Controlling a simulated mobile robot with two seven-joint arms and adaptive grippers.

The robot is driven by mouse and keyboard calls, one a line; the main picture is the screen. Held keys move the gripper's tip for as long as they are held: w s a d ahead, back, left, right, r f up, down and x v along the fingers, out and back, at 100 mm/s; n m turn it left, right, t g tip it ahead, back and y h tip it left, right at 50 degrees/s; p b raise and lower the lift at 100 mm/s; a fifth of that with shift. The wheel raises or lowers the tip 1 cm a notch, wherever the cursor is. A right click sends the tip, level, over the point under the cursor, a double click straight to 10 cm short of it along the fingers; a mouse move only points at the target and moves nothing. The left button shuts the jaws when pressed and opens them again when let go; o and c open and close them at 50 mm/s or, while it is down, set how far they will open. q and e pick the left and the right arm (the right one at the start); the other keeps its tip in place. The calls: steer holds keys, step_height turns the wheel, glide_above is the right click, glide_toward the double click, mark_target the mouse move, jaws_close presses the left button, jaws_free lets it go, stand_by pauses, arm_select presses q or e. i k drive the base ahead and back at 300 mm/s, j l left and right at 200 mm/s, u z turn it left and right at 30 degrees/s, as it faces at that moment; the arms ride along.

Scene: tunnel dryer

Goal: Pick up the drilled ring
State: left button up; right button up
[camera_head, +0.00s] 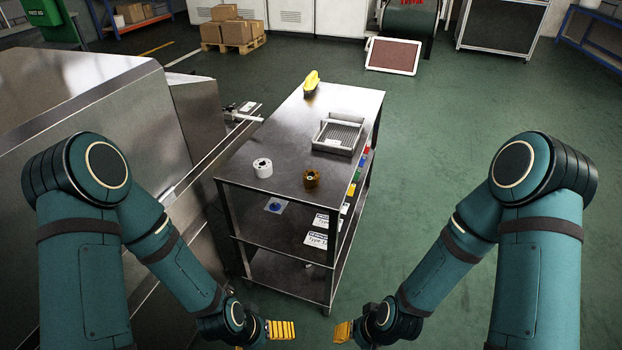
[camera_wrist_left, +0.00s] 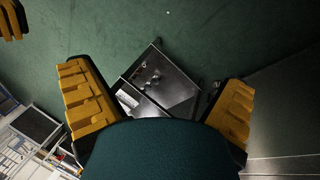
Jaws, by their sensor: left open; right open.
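A short white round part (camera_head: 263,168) with small dark holes in its top stands on the top shelf of the steel cart (camera_head: 245,150), near its front left. A brown-amber round part (camera_head: 312,178) with a dark centre stands to its right. The white part looks most like the drilled ring, but its holes are small here. My left gripper (camera_head: 282,329) and right gripper (camera_head: 343,332) are low in front of the cart, apart from both parts. In the left wrist view the left gripper (camera_wrist_left: 162,103) has its yellow fingers spread and empty. The right gripper is also open.
A grey slatted tray (camera_head: 338,136) sits on the cart's right side, and a yellow object (camera_head: 311,81) at its far end. A large steel machine (camera_head: 90,120) stands close on the left. Labels lie on the shelf below. The green floor (camera_head: 450,130) to the right is clear.

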mark_target(311, 177)
steer(key=l+u, duration=0.1)
steer(key=u, duration=0.25)
steer(key=i+l+u, duration=0.1)
steer(key=u, duration=0.2)
steer(key=l+u, duration=0.1)
steer(key=u, duration=0.25)
steer(key=l+u, duration=0.25)
steer(key=l, duration=0.2)
steer(key=l+u, duration=0.3)
steer(key=l, duration=0.2)
steer(key=i, duration=0.05)
